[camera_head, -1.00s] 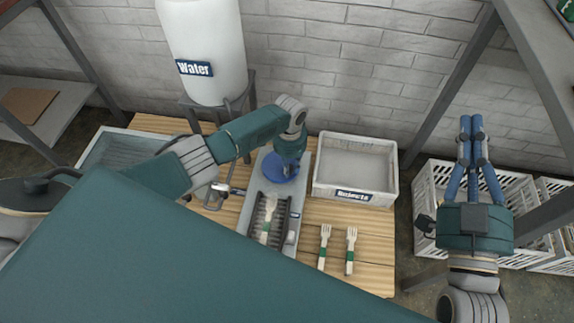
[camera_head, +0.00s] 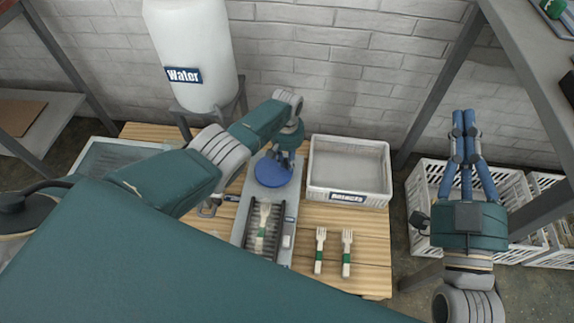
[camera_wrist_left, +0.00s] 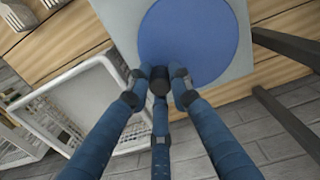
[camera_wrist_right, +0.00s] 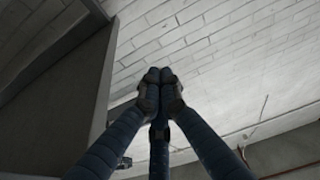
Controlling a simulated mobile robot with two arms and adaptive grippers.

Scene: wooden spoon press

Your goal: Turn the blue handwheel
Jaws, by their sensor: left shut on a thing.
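The blue handwheel (camera_head: 270,174) lies flat on the grey plate of the press (camera_head: 238,226), at its back end. In the left wrist view the blue disc (camera_wrist_left: 205,35) shows large, with a dark round knob (camera_wrist_left: 159,86) at its rim. My left gripper (camera_head: 282,156) is at the back edge of the wheel; its fingers (camera_wrist_left: 160,76) are closed around the knob. The fingers hide part of the knob. My right gripper (camera_head: 463,120) is away from the wheel at the right, empty, with its fingertips (camera_wrist_right: 160,76) together.
A white rejects crate (camera_head: 347,194) stands close right of the wheel. Wooden forks (camera_head: 320,250) with green bands lie on the table (camera_head: 370,270), and another (camera_head: 263,228) lies on the press. A water tank (camera_head: 195,60) stands behind. My body hides the front left.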

